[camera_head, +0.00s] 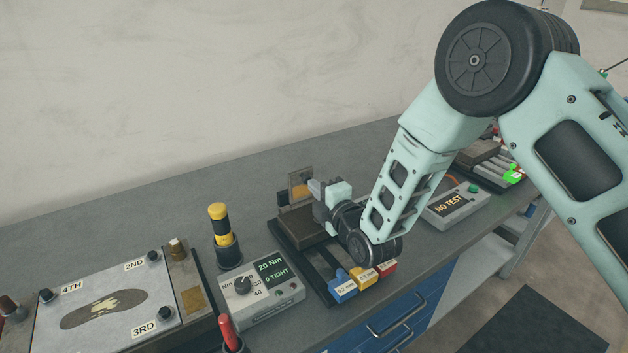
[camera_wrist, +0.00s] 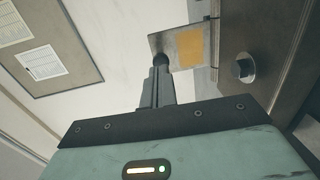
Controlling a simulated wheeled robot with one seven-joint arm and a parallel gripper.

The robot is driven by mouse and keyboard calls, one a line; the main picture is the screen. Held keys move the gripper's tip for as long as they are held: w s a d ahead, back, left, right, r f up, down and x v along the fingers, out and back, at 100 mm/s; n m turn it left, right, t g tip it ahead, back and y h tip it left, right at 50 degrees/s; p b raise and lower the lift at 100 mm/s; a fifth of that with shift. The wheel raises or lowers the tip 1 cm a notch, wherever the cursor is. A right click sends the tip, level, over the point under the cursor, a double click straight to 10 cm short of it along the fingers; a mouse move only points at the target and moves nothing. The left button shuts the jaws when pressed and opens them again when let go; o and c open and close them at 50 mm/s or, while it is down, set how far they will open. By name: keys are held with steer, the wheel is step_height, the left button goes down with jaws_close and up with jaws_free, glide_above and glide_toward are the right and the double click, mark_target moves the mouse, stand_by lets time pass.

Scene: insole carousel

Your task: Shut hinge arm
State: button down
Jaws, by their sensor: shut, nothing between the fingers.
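A grey metal hinge plate with an orange patch (camera_head: 299,176), which looks like the hinge arm, stands raised at the back of a brown block (camera_head: 303,222) in the head view. In the wrist view the same plate (camera_wrist: 178,47) projects from the side of the dark brown block (camera_wrist: 242,97), which has a round knob (camera_wrist: 242,68). My gripper (camera_head: 316,188) is shut and empty. Its closed tips (camera_wrist: 160,60) overlap the plate's lower left corner in the wrist view. I cannot tell whether they touch it. My wrist hides part of the block's right side.
A torque box reading 20 Nm (camera_head: 262,290) and a yellow-black tool (camera_head: 220,232) stand left of the block. Blue, yellow and red labelled pieces (camera_head: 343,287) lie in front. A NO TEST box (camera_head: 455,204) is right. A panel with an insole (camera_head: 100,310) is far left.

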steer(key=shift+w+a, duration=0.35)
steer(key=shift+w, duration=0.2)
